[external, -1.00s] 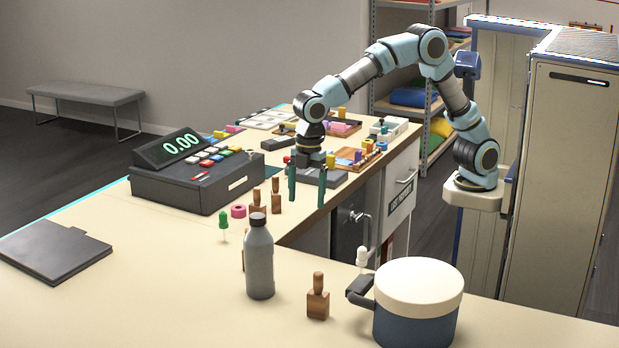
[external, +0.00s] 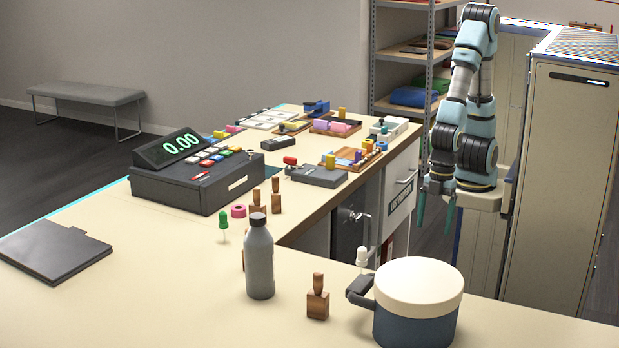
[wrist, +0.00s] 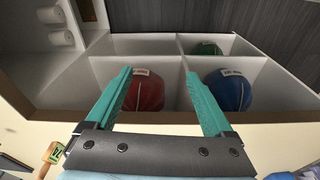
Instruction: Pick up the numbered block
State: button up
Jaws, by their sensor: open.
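No block with a readable number shows. In the wrist view a small wooden piece with a green marked label (wrist: 54,152) lies at the lower left, outside my fingers; its marking is too small to read. In the external view small wooden blocks with knobs stand on the counter, one at the front (external: 318,299) and others near the register (external: 276,198). I cannot tell whether any is the numbered block. My gripper (external: 436,212) is open and empty, pointing down in front of my base, right of the counter. Its teal fingers also show spread in the wrist view (wrist: 160,95).
A white divided bin (wrist: 140,48) lies beyond my fingers, holding a red item (wrist: 143,92), a blue item (wrist: 228,90) and a green item (wrist: 205,48). On the counter are a register (external: 197,180), a grey bottle (external: 259,262) and a lidded pot (external: 416,310).

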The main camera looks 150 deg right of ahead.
jog(key=c, duration=0.4)
jog(key=m+p, duration=0.3)
jog(key=p, duration=0.1)
send_near(319, 273)
jog(key=f, duration=0.3)
jog(key=f+p, duration=0.1)
jog(key=f, duration=0.2)
jog(key=shift+w+a, duration=0.1)
jog(key=shift+w, duration=0.15)
jog(key=shift+w+d+f+p, duration=0.15)
jog(key=shift+f+p, duration=0.4)
jog(key=shift+f, duration=0.35)
jog(key=shift+w+f+p, duration=0.15)
jog(key=shift+f+p, duration=0.35)
jog(key=shift+f, duration=0.35)
jog(key=shift+w+d+f+p, duration=0.15)
jog(key=shift+f+p, duration=0.4)
jog(key=shift+f, duration=0.35)
